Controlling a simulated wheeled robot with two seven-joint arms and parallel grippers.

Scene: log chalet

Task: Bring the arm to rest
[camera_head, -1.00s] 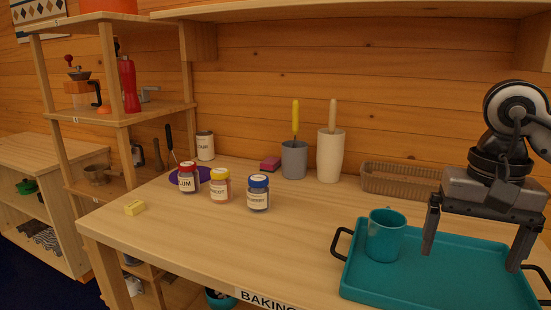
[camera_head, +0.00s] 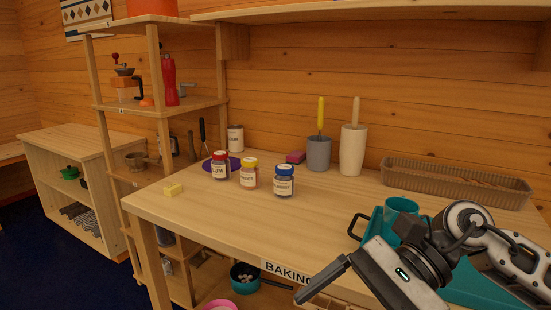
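My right arm comes in from the right edge. Its gripper (camera_head: 345,300) is low in front of the table's front edge, at the bottom of the view. One dark finger points down and left from the outer end of the gripper body; the other is cut off below the frame. The spread finger shows it open, with nothing seen in it. My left gripper is not in view. The teal tray (camera_head: 372,228) lies on the table, largely hidden behind my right arm. The teal mug (camera_head: 398,206) stands on it, partly hidden.
A shelf rack (camera_head: 160,107) stands left. The table's middle front is clear.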

